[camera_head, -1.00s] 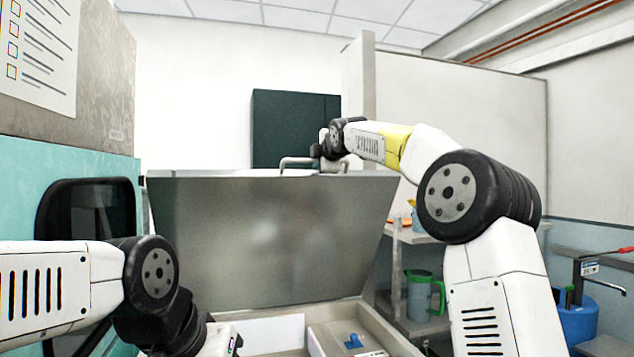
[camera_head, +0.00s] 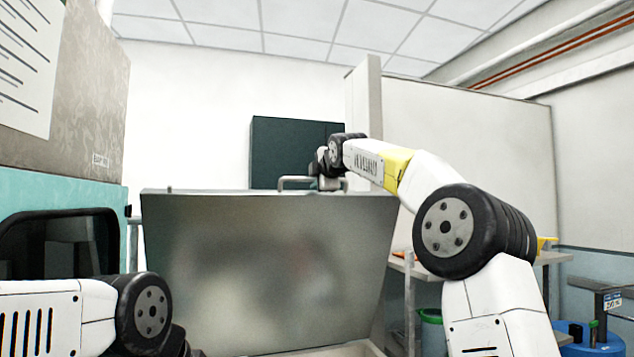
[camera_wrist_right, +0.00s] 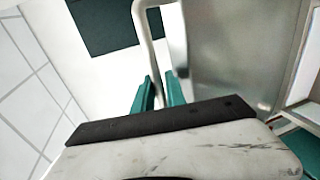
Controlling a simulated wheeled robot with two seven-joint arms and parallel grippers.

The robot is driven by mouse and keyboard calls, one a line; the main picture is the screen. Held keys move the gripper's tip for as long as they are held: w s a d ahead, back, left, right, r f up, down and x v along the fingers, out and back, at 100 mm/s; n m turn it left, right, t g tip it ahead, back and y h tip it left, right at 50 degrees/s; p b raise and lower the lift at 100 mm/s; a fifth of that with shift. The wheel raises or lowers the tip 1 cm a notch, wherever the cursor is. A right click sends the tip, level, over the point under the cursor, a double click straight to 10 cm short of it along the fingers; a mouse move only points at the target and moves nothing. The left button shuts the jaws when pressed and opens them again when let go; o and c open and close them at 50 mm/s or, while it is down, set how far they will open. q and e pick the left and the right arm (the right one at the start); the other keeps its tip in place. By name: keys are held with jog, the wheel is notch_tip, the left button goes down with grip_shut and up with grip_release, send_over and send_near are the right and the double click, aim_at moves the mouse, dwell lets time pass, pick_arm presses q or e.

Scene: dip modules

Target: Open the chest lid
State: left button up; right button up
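The chest lid (camera_head: 265,265) is a grey metal panel standing raised and steep in the head view. A bar handle (camera_head: 296,181) is at its top edge. My right gripper (camera_head: 330,182) is at the handle, small and partly hidden by its own wrist. In the right wrist view the handle (camera_wrist_right: 148,40) runs down between the two teal fingers of my right gripper (camera_wrist_right: 159,92), which sit close on either side of it. Only a strip of the chest's body (camera_head: 345,349) shows under the lid. My left gripper is below the picture; only its arm shows at the lower left.
A teal and grey cabinet (camera_head: 70,190) with a dark window stands at the left. A shelf (camera_head: 408,270) with a green container (camera_head: 430,330) is right of the lid. A dark green panel (camera_head: 285,150) hangs on the back wall. A blue barrel (camera_head: 590,338) stands lower right.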

jog(key=shift+o, duration=1.3)
jog(key=v, duration=0.8)
jog(key=s+d+f+m+g+h, duration=0.1)
jog(key=s+d+f+m+g, duration=0.2)
jog(key=s+f+m, duration=0.4)
jog(key=s+d+f+m+g, duration=0.2)
jog(key=s+d+f+m, duration=0.3)
jog(key=s+f, duration=1.3)
jog(key=s+d+f+m+g+h, duration=0.1)
jog(key=s+d+f+m+g, duration=0.2)
jog(key=s+f+m, duration=0.6)
jog(key=s+d+f, duration=0.2)
jog(key=s+f, duration=0.2)
jog(key=s, duration=0.1)
jog(key=shift+f+g+h, duration=0.3)
jog(key=shift+f, duration=0.05)
